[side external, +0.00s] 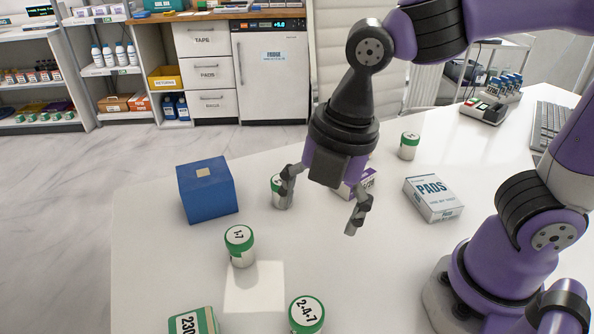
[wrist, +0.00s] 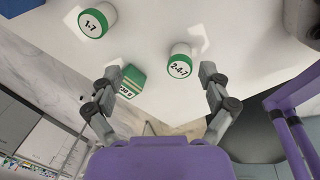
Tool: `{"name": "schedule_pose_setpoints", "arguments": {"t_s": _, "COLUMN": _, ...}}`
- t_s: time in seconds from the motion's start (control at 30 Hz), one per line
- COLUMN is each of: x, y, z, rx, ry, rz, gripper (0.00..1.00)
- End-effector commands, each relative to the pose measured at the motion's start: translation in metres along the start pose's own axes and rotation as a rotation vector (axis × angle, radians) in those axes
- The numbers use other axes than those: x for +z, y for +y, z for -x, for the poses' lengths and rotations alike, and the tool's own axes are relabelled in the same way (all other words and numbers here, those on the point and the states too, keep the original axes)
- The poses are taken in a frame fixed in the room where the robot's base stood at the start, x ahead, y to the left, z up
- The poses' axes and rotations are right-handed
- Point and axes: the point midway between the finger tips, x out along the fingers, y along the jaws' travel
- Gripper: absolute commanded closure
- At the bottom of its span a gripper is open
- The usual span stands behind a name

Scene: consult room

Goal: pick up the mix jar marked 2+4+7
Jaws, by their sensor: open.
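The mix jar with the green lid, its label reading like 2-4-7 (side external: 306,314), stands at the front edge of the side view, partly cut off by the frame. In the wrist view the same jar (wrist: 179,64) shows beyond my fingertips, nearer the right finger. My gripper (side external: 318,214) is open and empty above the middle of the table, behind that jar and apart from it. Its two fingers are spread wide in the wrist view (wrist: 160,74). A similar jar marked 1-7 (side external: 240,248) stands to the left, also at upper left in the wrist view (wrist: 97,20).
A blue box (side external: 208,190) stands at left. Another jar (side external: 278,193) is partly hidden by my left finger. A green box marked 230 (side external: 194,322) sits at front left. A PADS box (side external: 433,199) and a jar (side external: 408,147) are at right. A pale square patch (side external: 254,290) is clear.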

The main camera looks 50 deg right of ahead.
Motion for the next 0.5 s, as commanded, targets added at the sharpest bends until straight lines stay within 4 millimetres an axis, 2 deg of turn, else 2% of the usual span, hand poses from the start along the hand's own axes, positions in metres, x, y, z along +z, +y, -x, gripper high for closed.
{"name": "schedule_pose_setpoints", "arguments": {"t_s": 0.03, "x": -0.017, "y": 0.0, "z": -0.007, "rx": -0.043, "ry": 0.005, "rz": 0.213, "gripper": 0.1}}
{"name": "schedule_pose_setpoints", "arguments": {"t_s": 0.1, "x": -0.037, "y": -0.002, "z": -0.015, "rx": -0.088, "ry": 0.018, "rz": 0.493, "gripper": 0.1}}
{"name": "schedule_pose_setpoints", "arguments": {"t_s": 0.2, "x": -0.057, "y": -0.005, "z": -0.024, "rx": -0.136, "ry": 0.037, "rz": 0.792, "gripper": 0.1}}
{"name": "schedule_pose_setpoints", "arguments": {"t_s": 0.33, "x": -0.071, "y": -0.009, "z": -0.031, "rx": -0.165, "ry": 0.055, "rz": 0.995, "gripper": 0.1}}
{"name": "schedule_pose_setpoints", "arguments": {"t_s": 0.5, "x": -0.072, "y": -0.015, "z": -0.055, "rx": -0.177, "ry": 0.06, "rz": 1.042, "gripper": 0.1}}
